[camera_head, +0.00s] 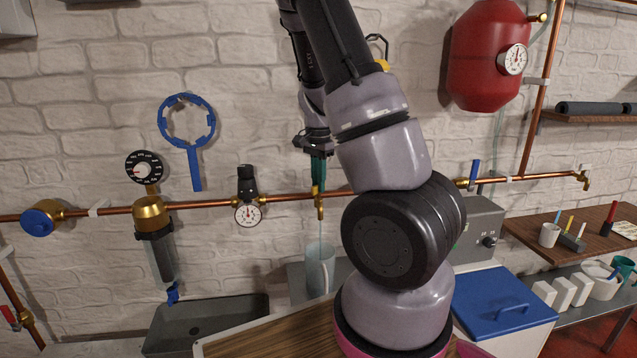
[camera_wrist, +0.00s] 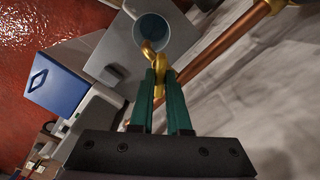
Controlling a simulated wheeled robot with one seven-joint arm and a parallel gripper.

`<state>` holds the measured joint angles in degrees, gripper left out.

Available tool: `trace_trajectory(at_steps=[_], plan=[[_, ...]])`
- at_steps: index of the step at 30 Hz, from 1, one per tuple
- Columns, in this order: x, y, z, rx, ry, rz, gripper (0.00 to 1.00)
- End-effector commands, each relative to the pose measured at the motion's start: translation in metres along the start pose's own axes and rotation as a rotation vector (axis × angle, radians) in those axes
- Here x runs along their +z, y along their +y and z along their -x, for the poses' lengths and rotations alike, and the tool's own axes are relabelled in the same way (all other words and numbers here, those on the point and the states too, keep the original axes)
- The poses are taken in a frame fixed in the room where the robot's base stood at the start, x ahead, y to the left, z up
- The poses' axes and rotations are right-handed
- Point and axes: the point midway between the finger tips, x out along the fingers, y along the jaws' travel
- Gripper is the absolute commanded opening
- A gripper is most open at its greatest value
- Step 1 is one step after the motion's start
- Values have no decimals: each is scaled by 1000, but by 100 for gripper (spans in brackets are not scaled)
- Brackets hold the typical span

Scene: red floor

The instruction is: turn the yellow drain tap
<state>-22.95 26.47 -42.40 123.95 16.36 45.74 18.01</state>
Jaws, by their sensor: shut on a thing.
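The yellow brass drain tap (camera_head: 319,205) hangs from the copper pipe on the wall, just left of my arm. In the wrist view its curved spout (camera_wrist: 150,52) shows beyond my fingertips. My gripper (camera_head: 318,186) comes down on the tap from above, its green fingers pointing down. In the wrist view my gripper (camera_wrist: 159,76) is shut on the top part of the tap, which is mostly hidden between the fingers. A pale jug (camera_head: 320,268) stands below the tap; its open mouth (camera_wrist: 165,35) shows in the wrist view. A thin pale line runs between tap and jug.
The copper pipe (camera_head: 285,199) carries a pressure gauge (camera_head: 247,213) and a filter housing (camera_head: 160,250) to the left. A blue ring wrench (camera_head: 195,160) hangs above. A grey sink (camera_head: 205,318) is below left. A blue-lidded box (camera_head: 500,300) stands right of my arm.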

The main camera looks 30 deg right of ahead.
Motion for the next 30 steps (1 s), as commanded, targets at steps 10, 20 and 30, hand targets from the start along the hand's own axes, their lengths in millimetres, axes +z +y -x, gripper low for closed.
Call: trace_trajectory(at_steps=[10, 20, 30], plan=[[0, 0, 0, 0, -1, -235, 0], [1, -1, 0, 0, -1, -487, 0], [0, -1, 0, 0, -1, -636, 0]])
